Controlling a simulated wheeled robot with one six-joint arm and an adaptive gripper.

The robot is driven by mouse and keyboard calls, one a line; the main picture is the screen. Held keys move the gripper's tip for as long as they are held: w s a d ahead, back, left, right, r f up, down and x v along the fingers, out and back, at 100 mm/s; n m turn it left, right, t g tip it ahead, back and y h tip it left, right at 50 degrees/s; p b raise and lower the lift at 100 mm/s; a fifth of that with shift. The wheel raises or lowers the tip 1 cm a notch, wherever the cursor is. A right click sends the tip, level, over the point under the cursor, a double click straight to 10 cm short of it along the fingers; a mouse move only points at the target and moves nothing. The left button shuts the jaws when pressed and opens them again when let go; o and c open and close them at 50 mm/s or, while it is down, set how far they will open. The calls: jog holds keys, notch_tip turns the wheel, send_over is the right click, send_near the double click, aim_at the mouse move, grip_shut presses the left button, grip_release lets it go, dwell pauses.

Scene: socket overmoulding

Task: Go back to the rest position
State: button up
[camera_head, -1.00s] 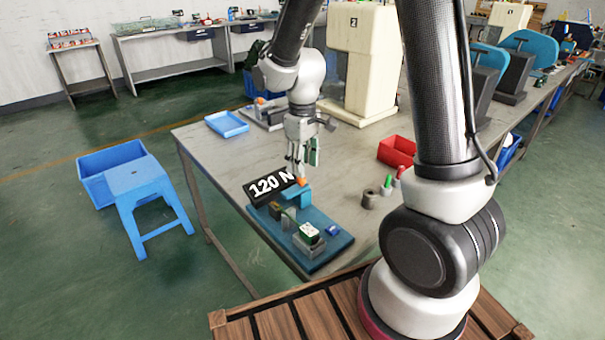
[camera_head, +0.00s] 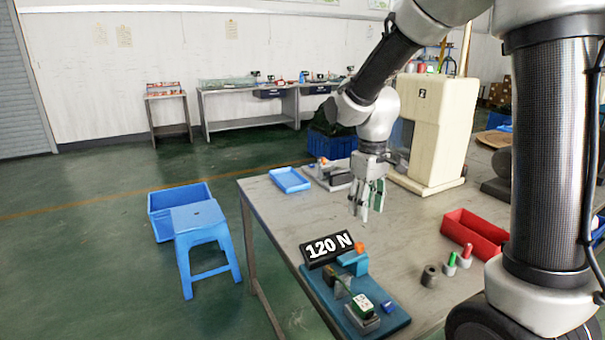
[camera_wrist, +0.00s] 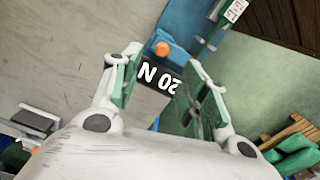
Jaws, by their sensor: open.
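My gripper (camera_head: 366,208) hangs above the grey table (camera_head: 300,216), fingers pointing down. It is open, with nothing between its fingers. It is behind and above a blue fixture board (camera_head: 392,325) at the table's front. On the board are a black "120 N" display (camera_head: 328,249), a blue block (camera_head: 352,262) with an orange knob (camera_head: 360,247), and a small green-and-white part (camera_head: 363,306). In the wrist view the spread fingers (camera_wrist: 160,92) frame the display (camera_wrist: 159,78) and the orange knob (camera_wrist: 162,49), which lie apart from them.
A cream machine (camera_head: 438,125) marked 2 stands behind my gripper. A red bin (camera_head: 473,235), a dark cylinder (camera_head: 429,276) and small green and red pieces are at the right. A blue tray (camera_head: 289,180) lies at the back left. A blue stool (camera_head: 203,240) stands on the floor.

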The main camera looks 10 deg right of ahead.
jog(key=s+d+r+m+t, duration=0.2)
jog(key=s+d+r, duration=0.3)
jog(key=s, duration=0.5)
jog(key=s+d+r+m+t, duration=0.2)
jog(key=s+d+r+m, duration=0.2)
jog(key=s+r, duration=0.3)
jog(key=s+d, duration=0.1)
jog(key=s, duration=0.2)
jog(key=shift+s+d, duration=0.2)
jog(key=shift+d, duration=0.1)
